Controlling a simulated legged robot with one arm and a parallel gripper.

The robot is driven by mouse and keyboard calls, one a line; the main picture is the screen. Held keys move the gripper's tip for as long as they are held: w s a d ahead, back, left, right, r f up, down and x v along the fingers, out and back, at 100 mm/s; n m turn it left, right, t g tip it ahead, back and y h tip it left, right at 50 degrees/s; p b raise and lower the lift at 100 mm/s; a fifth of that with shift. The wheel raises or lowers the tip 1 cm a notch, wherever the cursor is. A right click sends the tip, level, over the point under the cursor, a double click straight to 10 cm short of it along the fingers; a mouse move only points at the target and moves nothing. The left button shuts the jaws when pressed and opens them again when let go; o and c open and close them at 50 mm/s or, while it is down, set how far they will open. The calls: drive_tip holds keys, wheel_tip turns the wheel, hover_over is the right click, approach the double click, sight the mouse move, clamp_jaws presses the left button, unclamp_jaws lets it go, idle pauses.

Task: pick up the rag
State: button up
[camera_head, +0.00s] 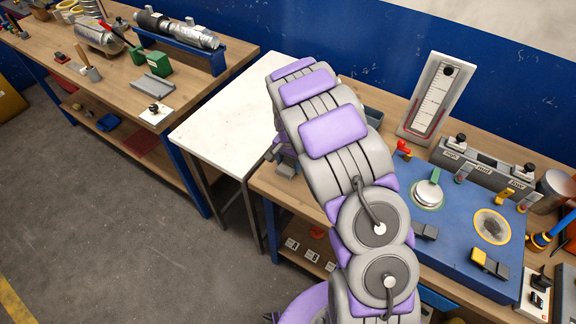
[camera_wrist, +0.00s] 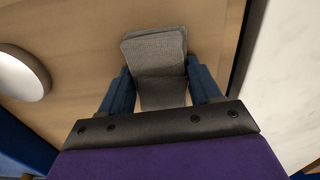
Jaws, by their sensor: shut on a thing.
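The rag (camera_wrist: 156,50) is a grey folded cloth in the wrist view, upper middle, over a wooden tabletop (camera_wrist: 85,45). My gripper (camera_wrist: 158,78) has its two blue fingers on either side of the rag and is shut on it. Part of the rag extends beyond the fingertips. In the head view my arm covers most of this spot, and the rag cannot be made out there. I cannot tell whether the rag still touches the tabletop.
A white table (camera_head: 222,117) stands left of the wooden bench. A blue panel (camera_head: 450,230) with gauges and valves lies on the bench at right, with a tilted manometer board (camera_head: 434,97) behind. Another workbench (camera_head: 115,85) holds tools at left. Grey floor (camera_head: 110,240) is clear.

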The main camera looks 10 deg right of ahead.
sight(291, 175)
drive_tip(key=shift+d, duration=0.45)
drive_tip(key=shift+a+r, duration=0.15)
drive_tip(key=shift+r, duration=0.05)
drive_tip(key=r, duration=0.1)
drive_tip(key=a+r+p, duration=0.1)
drive_tip(key=r, duration=0.1)
drive_tip(key=shift+a+r, duration=0.15)
drive_tip(key=shift+r, duration=0.1)
drive_tip(key=s, duration=0.4)
drive_tip(key=shift+s+r, duration=0.1)
drive_tip(key=shift+s, duration=0.25)
drive_tip(key=s+a, duration=0.1)
drive_tip(key=s, duration=0.2)
drive_tip(key=s+a+p, duration=0.1)
drive_tip(key=s, duration=0.3)
drive_tip(key=s+a+r, duration=0.1)
drive_tip(key=s, duration=0.2)
drive_tip(key=shift+s, duration=0.4)
drive_tip(key=shift+a, duration=0.25)
